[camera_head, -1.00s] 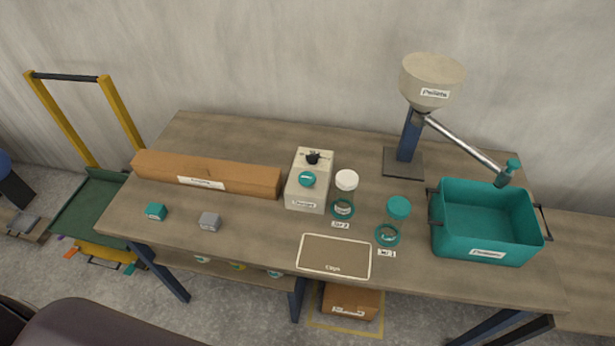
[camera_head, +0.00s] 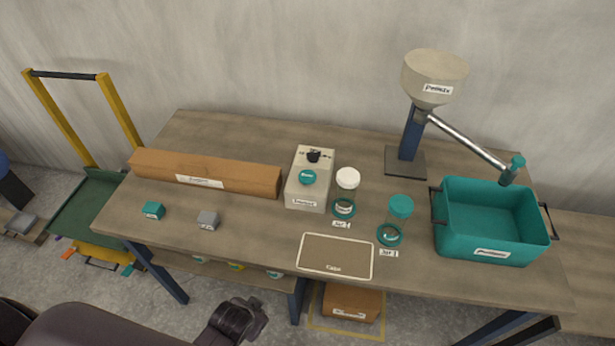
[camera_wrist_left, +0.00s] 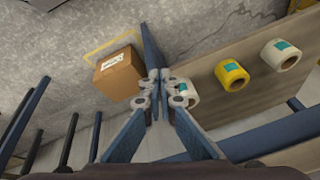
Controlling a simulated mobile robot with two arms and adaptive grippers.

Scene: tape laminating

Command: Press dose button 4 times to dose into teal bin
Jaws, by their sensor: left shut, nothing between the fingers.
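A beige dosing box (camera_head: 305,192) stands mid-table with a round teal button (camera_head: 308,176) and a black knob on top. The teal bin (camera_head: 490,252) sits at the right end of the table. A spout from the pellet hopper (camera_head: 433,72) ends above the bin's back edge; the bin looks empty inside. My left arm's wrist part (camera_head: 238,318) shows at the bottom, in front of the table and away from the button. In the left wrist view my left gripper (camera_wrist_left: 160,90) is shut and empty. My right gripper is not in view.
Two lidded jars (camera_head: 347,180) (camera_head: 400,206) and a caps tray (camera_head: 335,257) stand right of and before the box. A long brown carton (camera_head: 208,175) and two small blocks (camera_head: 153,210) (camera_head: 208,219) lie left. Tape rolls (camera_wrist_left: 232,75) sit on the lower shelf.

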